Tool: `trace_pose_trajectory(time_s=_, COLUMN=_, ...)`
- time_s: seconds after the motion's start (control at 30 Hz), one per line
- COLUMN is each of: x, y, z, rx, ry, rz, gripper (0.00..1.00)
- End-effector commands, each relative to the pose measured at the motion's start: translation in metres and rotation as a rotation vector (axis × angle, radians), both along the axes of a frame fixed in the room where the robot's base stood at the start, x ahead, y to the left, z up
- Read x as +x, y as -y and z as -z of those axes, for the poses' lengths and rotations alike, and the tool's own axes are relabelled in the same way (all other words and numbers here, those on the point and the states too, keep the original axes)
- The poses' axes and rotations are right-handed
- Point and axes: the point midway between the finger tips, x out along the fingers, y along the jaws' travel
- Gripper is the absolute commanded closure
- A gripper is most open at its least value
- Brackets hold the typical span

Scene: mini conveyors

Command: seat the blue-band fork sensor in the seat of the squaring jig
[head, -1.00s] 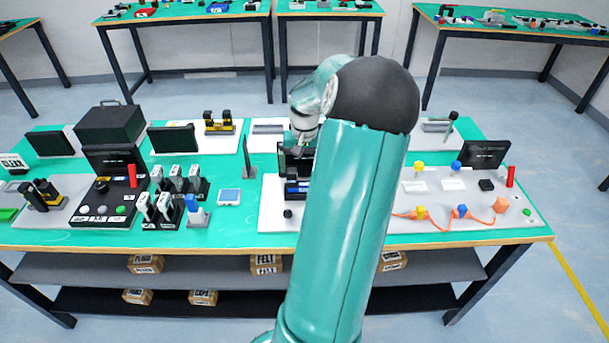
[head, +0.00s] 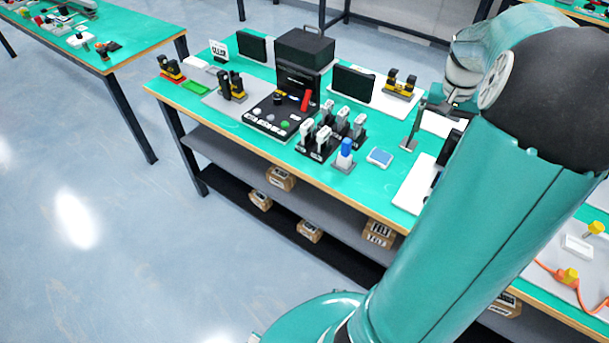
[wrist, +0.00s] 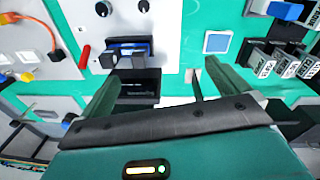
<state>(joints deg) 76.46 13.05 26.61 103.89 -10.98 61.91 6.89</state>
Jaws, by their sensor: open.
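In the wrist view a dark part with a blue band (wrist: 127,48), seemingly the fork sensor, sits on a white plate (wrist: 170,18). In the head view my arm hides most of the plate (head: 408,193) and the fixture.
A thin upright stand (head: 411,130) is close beside my gripper. Left of it are a blue-topped piece (head: 345,152), a blue-screened pad (head: 380,157), several white-topped modules (head: 323,140) and a black control box (head: 275,115). A yellow-black fork part (head: 402,85) stands behind. Bare green tabletop lies between.

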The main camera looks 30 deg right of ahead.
Motion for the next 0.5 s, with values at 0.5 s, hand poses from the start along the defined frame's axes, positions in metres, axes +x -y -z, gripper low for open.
trace_pose_trajectory(time_s=0.5, x=0.049, y=-0.243, z=-0.068, rx=-0.188, ry=0.117, rz=-0.479, gripper=0.00)
